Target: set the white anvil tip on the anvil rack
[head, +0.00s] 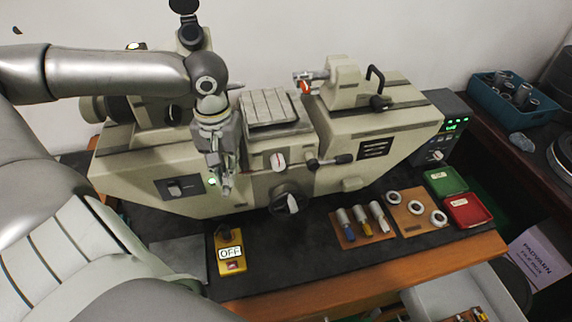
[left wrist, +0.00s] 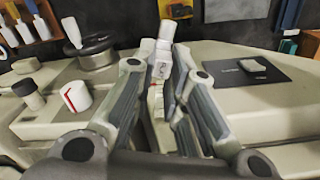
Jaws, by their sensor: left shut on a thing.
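My left gripper (head: 226,186) is in front of the machine's left half, pointing down. In the left wrist view its two fingers (left wrist: 165,82) are closed on a white, stubby piece (left wrist: 162,55), which looks like the white anvil tip. In the head view the piece is small and mostly hidden by the gripper. Part of a rack with pale cylinders shows in the left wrist view (left wrist: 45,33). My right gripper is out of view.
The beige measuring machine (head: 140,160) fills the bench behind the gripper. Right of the rack are a wooden board with rings (head: 408,226), a green tray (head: 445,182) and a red tray (head: 467,210). A yellow OFF box (head: 230,268) stands at the front left.

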